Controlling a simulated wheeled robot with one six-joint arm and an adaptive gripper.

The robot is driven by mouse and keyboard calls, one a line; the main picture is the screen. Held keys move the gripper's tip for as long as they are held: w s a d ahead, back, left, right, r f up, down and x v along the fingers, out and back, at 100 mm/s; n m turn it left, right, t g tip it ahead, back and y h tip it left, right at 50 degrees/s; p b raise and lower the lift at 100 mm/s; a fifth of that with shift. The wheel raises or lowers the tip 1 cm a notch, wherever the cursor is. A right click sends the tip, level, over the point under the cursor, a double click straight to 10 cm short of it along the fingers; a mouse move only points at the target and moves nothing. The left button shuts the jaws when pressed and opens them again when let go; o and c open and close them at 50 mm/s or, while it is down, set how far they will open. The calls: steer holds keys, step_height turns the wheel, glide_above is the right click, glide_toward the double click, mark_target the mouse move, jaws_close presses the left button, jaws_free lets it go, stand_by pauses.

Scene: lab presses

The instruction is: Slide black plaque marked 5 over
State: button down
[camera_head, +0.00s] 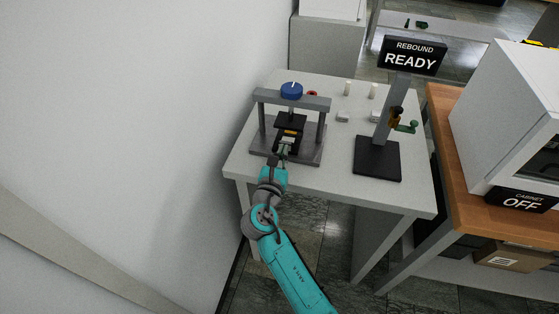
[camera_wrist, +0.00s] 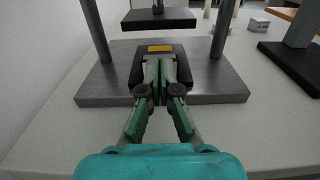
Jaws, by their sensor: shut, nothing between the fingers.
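A black block with an orange label (camera_head: 290,131) lies on the grey base of a small press (camera_head: 312,155). No 5 can be read on it. In the wrist view the block (camera_wrist: 136,72) lies flat on the base plate (camera_wrist: 95,88), below the press's raised black plate (camera_wrist: 180,16), with a gap between them. My gripper (camera_head: 285,147) reaches in from the front. Its fingers are shut together, with nothing between them. In the wrist view the fingertips (camera_wrist: 160,62) overlap the block's middle, just in front of the label. I cannot tell whether they touch it.
The press has two grey posts and a blue knob (camera_head: 291,90) on top. To its right, a "REBOUND READY" sign (camera_head: 411,56) stands on a black base (camera_head: 378,158). Small white pieces sit behind. A wooden bench (camera_head: 445,150) holds a white cabinet marked "OFF".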

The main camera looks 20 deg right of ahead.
mark_target(291, 139)
steer(key=shift+w+d, duration=0.15)
steer(key=shift+w, duration=0.05)
steer(key=shift+x, duration=1.2)
